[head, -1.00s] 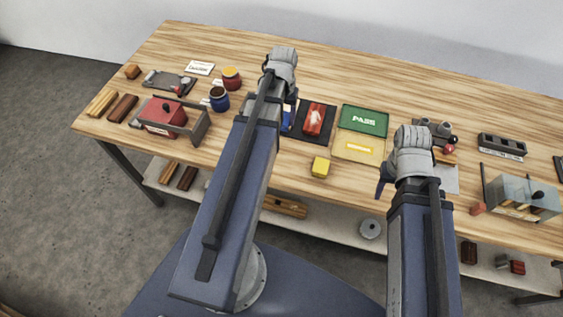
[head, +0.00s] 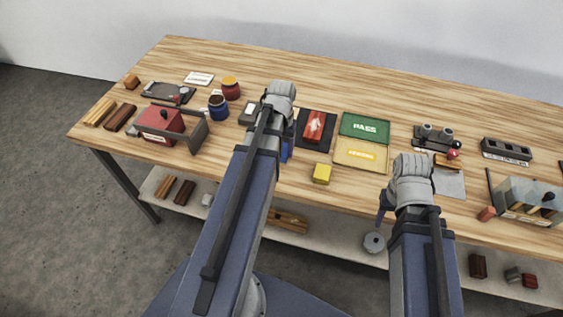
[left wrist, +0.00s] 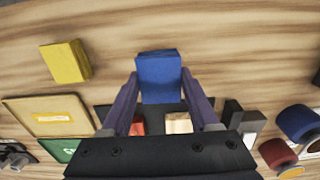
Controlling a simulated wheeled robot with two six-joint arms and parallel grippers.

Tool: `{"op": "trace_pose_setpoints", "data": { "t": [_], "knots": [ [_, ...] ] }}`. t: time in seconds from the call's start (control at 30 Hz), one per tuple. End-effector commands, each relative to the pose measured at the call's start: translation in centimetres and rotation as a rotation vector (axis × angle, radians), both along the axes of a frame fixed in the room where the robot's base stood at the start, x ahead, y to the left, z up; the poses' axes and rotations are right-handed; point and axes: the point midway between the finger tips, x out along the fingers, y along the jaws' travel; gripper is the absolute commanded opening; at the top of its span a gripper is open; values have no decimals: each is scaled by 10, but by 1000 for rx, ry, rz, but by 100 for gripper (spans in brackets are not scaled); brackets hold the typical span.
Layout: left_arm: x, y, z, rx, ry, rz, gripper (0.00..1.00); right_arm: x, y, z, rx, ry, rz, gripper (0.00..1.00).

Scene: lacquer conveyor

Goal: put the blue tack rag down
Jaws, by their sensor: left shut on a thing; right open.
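The blue tack rag (left wrist: 160,78), a small blue block, sits between the two fingers of my left gripper (left wrist: 160,92) in the left wrist view. That gripper is shut on it over the wooden table. In the head view my left gripper (head: 286,150) is mostly hidden by its own arm, left of the yellow block (head: 321,173). Whether the rag touches the table cannot be told. My right gripper (head: 384,205) is open, near the table's front edge, with its fingers partly hidden.
A dark mat (head: 327,143) with a red block (head: 315,127) lies behind. A green PASS tray (head: 364,118) and a yellow tray (head: 360,165) lie to its right. Blue (head: 218,107) and red (head: 231,90) jars stand to the left.

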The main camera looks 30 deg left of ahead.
Motion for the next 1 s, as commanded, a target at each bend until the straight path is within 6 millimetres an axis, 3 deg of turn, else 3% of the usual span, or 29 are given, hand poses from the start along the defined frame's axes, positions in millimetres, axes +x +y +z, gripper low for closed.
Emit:
{"op": "trace_pose_setpoints", "data": {
  "t": [0.23, 0.53, 0.97, 1.0],
  "knots": [
    [0, 0, -7, 0, 0, 0, 17, 0, 0, -7, 0, 0, 0, 50],
    [0, 0, -40, 0, 0, 0, 17, 0, 0, -40, 0, 0, 0, 50],
    [0, 0, -43, 0, 0, 0, 17, 0, 0, -43, 0, 0, 0, 50],
    [0, 0, -42, 0, 0, 0, 63, 0, 0, -42, 0, 0, 0, 50]
  ]
}}
